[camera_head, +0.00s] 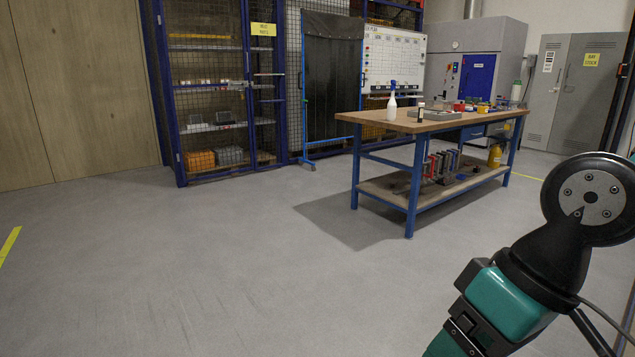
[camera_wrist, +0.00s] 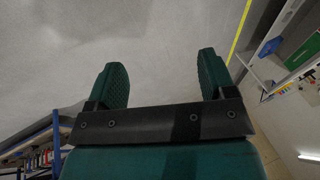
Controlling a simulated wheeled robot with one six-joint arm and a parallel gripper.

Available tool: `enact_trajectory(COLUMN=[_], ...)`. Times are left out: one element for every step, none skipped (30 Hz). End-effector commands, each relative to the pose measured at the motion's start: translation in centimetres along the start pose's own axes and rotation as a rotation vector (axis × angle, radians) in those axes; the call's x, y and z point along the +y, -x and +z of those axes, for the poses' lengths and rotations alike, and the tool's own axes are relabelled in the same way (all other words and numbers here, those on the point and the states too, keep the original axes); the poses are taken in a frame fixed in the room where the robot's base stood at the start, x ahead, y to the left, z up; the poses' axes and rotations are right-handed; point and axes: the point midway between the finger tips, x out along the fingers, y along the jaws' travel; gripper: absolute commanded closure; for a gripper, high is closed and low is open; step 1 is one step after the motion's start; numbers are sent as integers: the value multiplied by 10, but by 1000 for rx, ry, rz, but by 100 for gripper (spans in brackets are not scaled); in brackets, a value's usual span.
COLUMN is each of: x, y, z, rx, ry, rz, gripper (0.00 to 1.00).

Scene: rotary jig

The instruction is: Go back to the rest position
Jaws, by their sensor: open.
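My gripper (camera_wrist: 161,80) shows in the wrist view with its two green fingers wide apart and nothing between them. Beyond the fingers is bare grey floor (camera_wrist: 160,30). In the head view, part of my arm, dark with a teal section, rises at the lower right; the gripper's fingers cannot be made out there.
A workbench (camera_head: 440,124) with blue legs stands right of centre, carrying a white spray bottle (camera_head: 391,108) and small items. A blue-framed mesh cage (camera_head: 215,90) with shelves and grey cabinets (camera_head: 575,90) stand behind. The grey floor (camera_head: 170,270) at left and centre is clear.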

Motion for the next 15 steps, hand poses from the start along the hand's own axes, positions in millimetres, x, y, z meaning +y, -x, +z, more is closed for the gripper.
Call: enact_trajectory(x=[-9, -13, -18, -22, -24, -27, -29, -31, -35, -37, -40, -43, -46, -50, -54], y=[3, 4, 6, 17, 27, 36, 42, 48, 57, 63, 70, 80, 88, 97, 109], z=[14, 22, 32, 31, 27, 25, 23, 22, 20, 18, 16, 14, 12, 10, 7], rx=[-13, -25, -37, -42, -41, -42, -42, -42, -41, -41, -40, -40, -40, -40, -39], ry=[56, 86, 124, 128, 121, 118, 117, 117, 116, 116, 116, 115, 115, 115, 115], rz=[14, 21, 32, 34, 33, 32, 32, 32, 31, 31, 31, 31, 31, 31, 31], gripper=[23, 23, 23, 23, 23, 23, 23, 23, 23, 23, 23, 23, 23, 23, 23])
